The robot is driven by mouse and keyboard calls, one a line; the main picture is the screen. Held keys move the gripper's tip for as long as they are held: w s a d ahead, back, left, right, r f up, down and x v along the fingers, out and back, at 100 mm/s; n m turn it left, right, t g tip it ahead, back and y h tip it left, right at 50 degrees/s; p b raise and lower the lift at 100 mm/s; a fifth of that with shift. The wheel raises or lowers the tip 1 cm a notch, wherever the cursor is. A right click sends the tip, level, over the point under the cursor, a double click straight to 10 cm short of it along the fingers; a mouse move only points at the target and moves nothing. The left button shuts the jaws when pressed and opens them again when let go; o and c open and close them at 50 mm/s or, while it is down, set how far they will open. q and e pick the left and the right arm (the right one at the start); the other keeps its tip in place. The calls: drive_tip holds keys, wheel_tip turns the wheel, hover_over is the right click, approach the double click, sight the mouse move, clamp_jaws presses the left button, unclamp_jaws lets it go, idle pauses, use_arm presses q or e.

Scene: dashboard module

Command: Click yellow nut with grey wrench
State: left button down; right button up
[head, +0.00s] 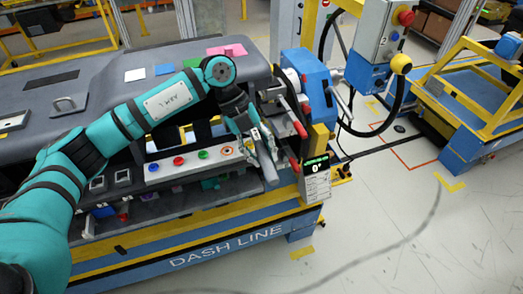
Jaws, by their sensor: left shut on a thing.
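My left gripper (256,142) comes in from the left, above the right end of a pale panel strip. It is shut on a grey bar-like tool, which looks like the grey wrench (266,167). The tool slants down and to the right, in front of the panel's right end. An orange-yellow ring (227,151) on the panel, just left of the gripper, may be the yellow nut; it is too small to be sure. The tool and the ring look apart. My right gripper is not in view.
The pale panel (165,176) also carries red and green buttons. A blue machine with red handles (318,85) and a small display box (316,177) stand close to the gripper's right. The grey dashboard (95,60) lies behind. Open floor (400,225) is at the right.

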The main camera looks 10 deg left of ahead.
use_arm(q)
drive_tip(key=shift+f+b, duration=1.05)
drive_tip(key=shift+f, duration=1.1)
drive_tip(key=shift+f+b, duration=0.4)
drive_tip(key=shift+f, duration=0.1)
drive_tip(key=shift+s+a, duration=0.1)
drive_tip(key=shift+a, duration=0.05)
idle(0.5)
drive_tip(key=shift+s+a+m+g, duration=0.3)
drive_tip(key=shift+a+m, duration=0.1)
drive_tip(key=shift+m, duration=0.2)
idle(1.0)
drive_tip(key=shift+s+a+f+m+g+y+b, duration=0.1)
drive_tip(key=shift+s+a+m+g+y+b, duration=0.1)
drive_tip(key=shift+a+m, duration=0.25)
drive_tip(key=shift+s+a+m+g+y+b, duration=0.1)
drive_tip(key=shift+a+m+g+y+b, duration=0.1)
drive_tip(key=shift+a+m, duration=0.2)
idle(1.8)
drive_tip(key=shift+w+d+n, duration=0.15)
drive_tip(key=shift+d+n, duration=0.25)
drive_tip(key=shift+n, duration=0.05)
